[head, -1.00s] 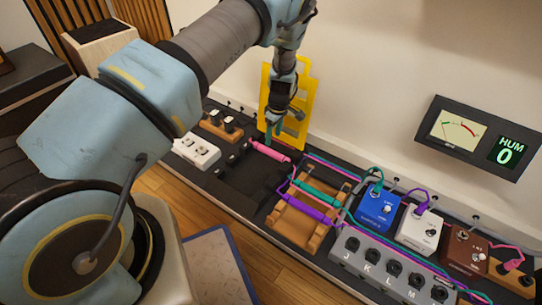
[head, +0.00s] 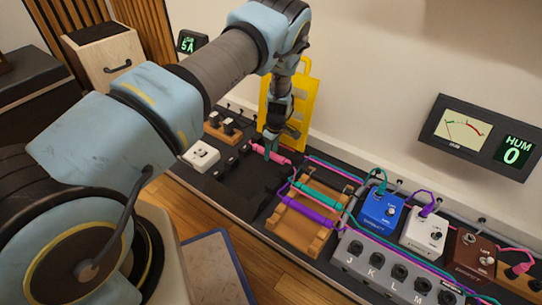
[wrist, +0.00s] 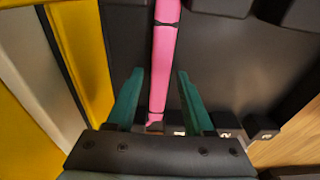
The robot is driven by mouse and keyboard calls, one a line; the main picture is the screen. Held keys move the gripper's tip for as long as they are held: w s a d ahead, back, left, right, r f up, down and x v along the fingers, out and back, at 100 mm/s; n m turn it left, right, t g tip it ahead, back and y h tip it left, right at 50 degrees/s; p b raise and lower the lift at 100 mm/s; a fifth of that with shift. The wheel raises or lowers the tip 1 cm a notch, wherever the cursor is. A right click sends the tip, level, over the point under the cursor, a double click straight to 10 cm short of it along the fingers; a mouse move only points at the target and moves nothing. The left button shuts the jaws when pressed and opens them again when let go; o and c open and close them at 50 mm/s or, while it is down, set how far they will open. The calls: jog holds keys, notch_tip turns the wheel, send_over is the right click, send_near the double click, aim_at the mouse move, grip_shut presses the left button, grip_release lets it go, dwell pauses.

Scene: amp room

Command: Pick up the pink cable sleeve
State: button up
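The pink cable sleeve (head: 282,159) lies on the dark bench in front of the yellow frame, partly hidden behind my fingers in the head view. My gripper (head: 271,150) points down at the sleeve's left part. In the wrist view the green fingers of my gripper (wrist: 160,75) are apart, with the pink sleeve (wrist: 163,55) running lengthwise between them. A gap shows on both sides of the sleeve. I cannot tell whether the fingertips are down at the sleeve's height.
A wooden rack (head: 297,240) with teal and purple sleeves stands to the right, followed by blue (head: 382,208), white and brown pedals. The yellow frame (head: 307,95) stands close behind my gripper. A white socket block (head: 201,156) is at left.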

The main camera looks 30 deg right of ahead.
grip_shut()
dwell(0.5)
